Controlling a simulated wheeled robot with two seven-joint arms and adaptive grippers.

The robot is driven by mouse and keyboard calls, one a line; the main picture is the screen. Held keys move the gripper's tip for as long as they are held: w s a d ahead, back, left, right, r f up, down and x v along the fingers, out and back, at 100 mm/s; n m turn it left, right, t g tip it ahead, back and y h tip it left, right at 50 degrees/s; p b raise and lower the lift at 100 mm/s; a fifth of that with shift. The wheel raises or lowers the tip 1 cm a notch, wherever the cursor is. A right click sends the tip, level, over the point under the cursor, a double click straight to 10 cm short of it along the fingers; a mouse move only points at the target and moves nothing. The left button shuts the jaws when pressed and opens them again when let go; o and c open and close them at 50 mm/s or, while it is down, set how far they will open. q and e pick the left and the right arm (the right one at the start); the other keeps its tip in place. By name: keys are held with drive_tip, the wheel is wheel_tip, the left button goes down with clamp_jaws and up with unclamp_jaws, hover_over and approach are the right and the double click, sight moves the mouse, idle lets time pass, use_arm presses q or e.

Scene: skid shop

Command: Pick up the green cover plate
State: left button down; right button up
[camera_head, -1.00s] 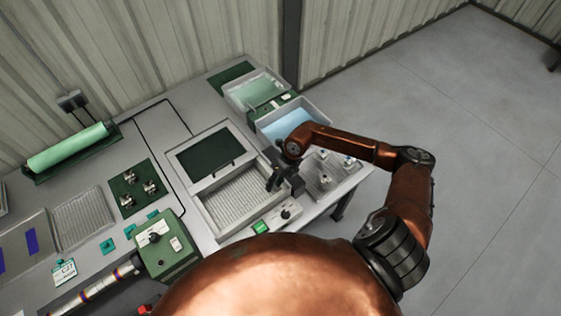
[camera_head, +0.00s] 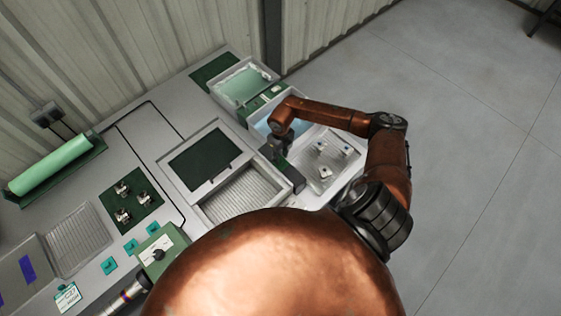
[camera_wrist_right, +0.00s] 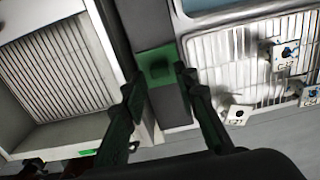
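A small green square piece with a darker square in its middle, which looks like the green cover plate (camera_wrist_right: 157,65), lies on a dark strip in the right wrist view. My right gripper (camera_wrist_right: 160,88) is open, its two dark fingers apart with the green piece seen between and just beyond their tips. I cannot tell whether they touch it. In the head view my right gripper (camera_head: 281,157) is low over the strip between two ribbed trays, and it hides most of the plate. My left gripper is not in view.
A ribbed tray (camera_head: 216,207) is to the left of the gripper. A tray with three small fittings (camera_head: 309,183) is to the right. A dark green panel with a handle (camera_head: 204,158) and a green-lined bin (camera_head: 272,77) are behind. A green roll (camera_head: 50,164) is far left.

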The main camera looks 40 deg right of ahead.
sight(281, 162)
wheel_tip(281, 162, down, 2)
drive_tip(key=shift+w+f, duration=0.15)
drive_tip(key=shift+f, duration=0.25)
drive_tip(key=c, duration=0.6)
drive_tip(key=shift+o, duration=0.2)
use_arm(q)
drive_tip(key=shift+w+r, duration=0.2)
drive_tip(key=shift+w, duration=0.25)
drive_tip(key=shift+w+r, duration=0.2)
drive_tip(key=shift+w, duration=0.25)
use_arm(e)
drive_tip(key=shift+r, duration=0.1)
